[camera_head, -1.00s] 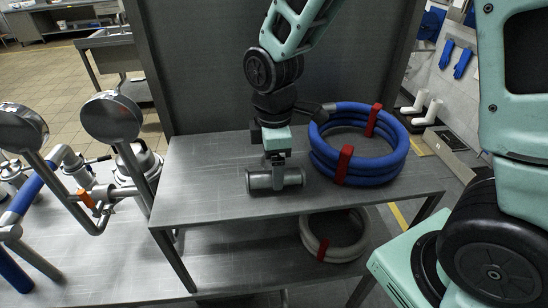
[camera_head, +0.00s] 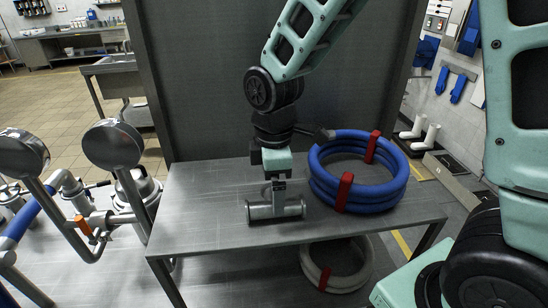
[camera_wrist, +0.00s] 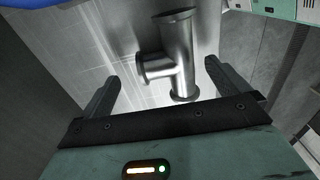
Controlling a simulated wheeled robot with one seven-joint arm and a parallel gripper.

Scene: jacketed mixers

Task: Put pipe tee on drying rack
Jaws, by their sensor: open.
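The pipe tee (camera_head: 275,208) is a shiny metal T-shaped fitting with flanged ends. It lies on the upper shelf of a grey metal table (camera_head: 205,215). My gripper (camera_head: 278,186) points down just above and around its branch. In the wrist view the tee (camera_wrist: 178,62) sits between and beyond the two spread fingers of my gripper (camera_wrist: 162,75). The fingers are open and a gap shows on each side of the tee. I cannot make out a drying rack in either view.
A blue coiled hose (camera_head: 335,180) with red straps lies close to the right of the tee. A pale coil (camera_head: 325,270) lies on the shelf below. Gauges and piping (camera_head: 110,150) stand at left. A dark panel (camera_head: 210,90) rises behind the table.

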